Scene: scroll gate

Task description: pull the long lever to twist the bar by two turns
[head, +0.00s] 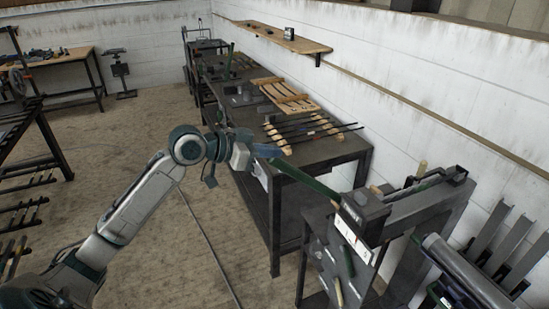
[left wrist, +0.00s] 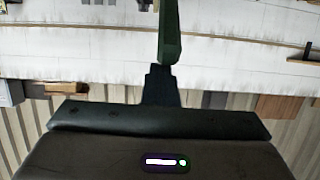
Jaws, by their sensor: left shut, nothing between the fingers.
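The long green lever (head: 305,180) slopes from near my left gripper down to the grey machine head (head: 365,208) on the bench at the right. My left gripper (head: 268,151) is shut and empty at the lever's upper, far end. In the left wrist view the dark fingers (left wrist: 160,87) are together, and a green bar (left wrist: 170,38), apparently the lever, rises just beyond them. I cannot tell whether the fingers touch it. I cannot pick out the bar being twisted. My right gripper is not in view.
A dark workbench (head: 340,148) with several rods and a wooden rack (head: 285,95) stands behind the lever. A wooden wall shelf (head: 275,37) runs above it. A large grey cylinder (head: 465,270) is at the lower right. The floor (head: 130,150) at left centre is mostly clear.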

